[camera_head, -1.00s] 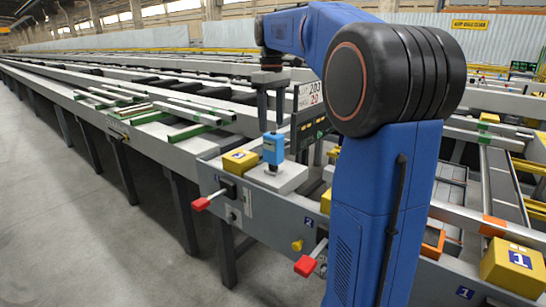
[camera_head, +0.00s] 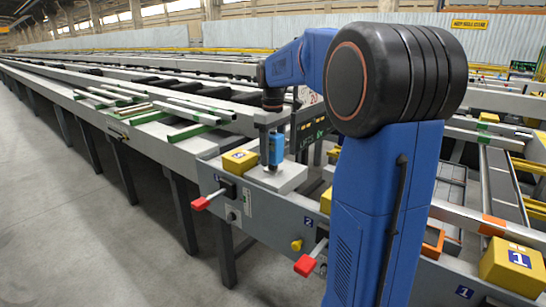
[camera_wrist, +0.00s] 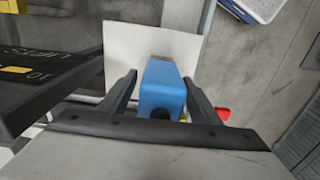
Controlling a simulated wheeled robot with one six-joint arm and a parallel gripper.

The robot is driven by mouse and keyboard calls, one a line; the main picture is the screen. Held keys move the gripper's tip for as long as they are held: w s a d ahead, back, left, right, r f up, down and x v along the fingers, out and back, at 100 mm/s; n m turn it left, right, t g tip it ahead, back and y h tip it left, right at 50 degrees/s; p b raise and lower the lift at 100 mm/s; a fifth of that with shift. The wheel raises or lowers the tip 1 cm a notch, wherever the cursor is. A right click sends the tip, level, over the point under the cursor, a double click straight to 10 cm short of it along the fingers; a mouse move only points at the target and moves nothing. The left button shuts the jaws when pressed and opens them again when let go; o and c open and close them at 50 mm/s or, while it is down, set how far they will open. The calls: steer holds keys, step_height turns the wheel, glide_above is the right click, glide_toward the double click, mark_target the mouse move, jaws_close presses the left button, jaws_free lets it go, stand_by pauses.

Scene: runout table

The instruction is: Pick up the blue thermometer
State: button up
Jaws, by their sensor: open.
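The blue thermometer (camera_head: 275,149) stands upright on a pale block (camera_head: 287,178) at the end of the runout table. My gripper (camera_head: 269,143) is lowered over it from above, and one finger hides part of the thermometer in the head view. In the wrist view the thermometer (camera_wrist: 161,88) lies between the two open fingers of my gripper (camera_wrist: 161,84). A narrow gap shows on each side, so the fingers appear apart from it. The pale block (camera_wrist: 118,45) shows behind it.
A yellow box (camera_head: 240,161) sits just left of the pale block. A dark display panel (camera_head: 310,127) stands close on the right and also shows in the wrist view (camera_wrist: 45,80). Red-handled levers (camera_head: 201,204) stick out from the table front. The floor at left is clear.

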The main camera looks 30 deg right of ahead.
steer(key=shift+f, duration=0.15)
steer(key=c, duration=1.1)
step_height(320, 180, up, 10)
